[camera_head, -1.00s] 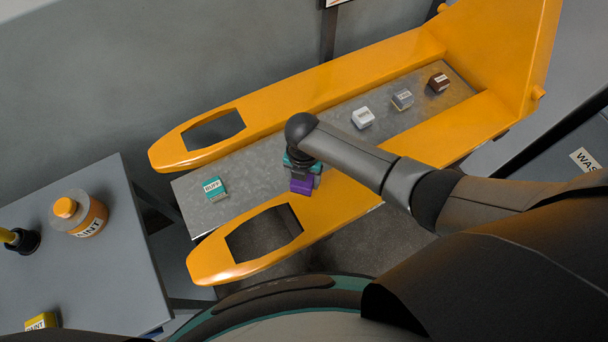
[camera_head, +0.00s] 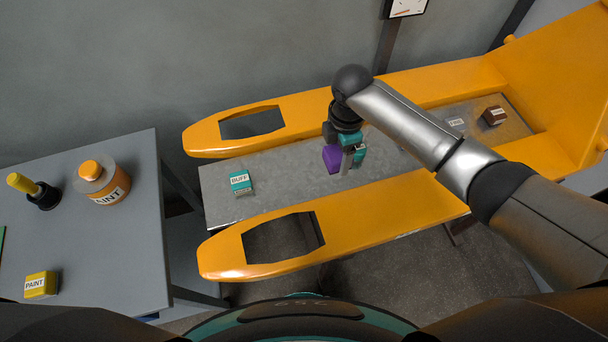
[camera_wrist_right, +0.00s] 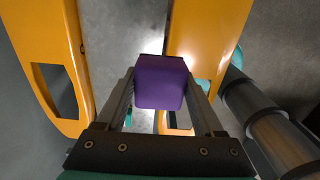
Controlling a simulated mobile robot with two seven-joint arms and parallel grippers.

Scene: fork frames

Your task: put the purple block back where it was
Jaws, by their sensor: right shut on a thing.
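The purple block (camera_head: 332,158) is held between the fingers of my right gripper (camera_head: 346,157). In the head view, it appears over the middle of the grey metal board (camera_head: 290,165), between the two yellow forks. In the right wrist view, the purple block (camera_wrist_right: 160,82) sits between the two fingers (camera_wrist_right: 161,100), with the board and forks beyond it. Its height above the board is hard to tell. My left gripper is not in view.
A teal BUFF block (camera_head: 241,182) lies on the board's left part. A brown block (camera_head: 493,116) and a pale block (camera_head: 455,123) are at its right; my arm hides some of that area. A grey table (camera_head: 105,235) at left holds paint containers.

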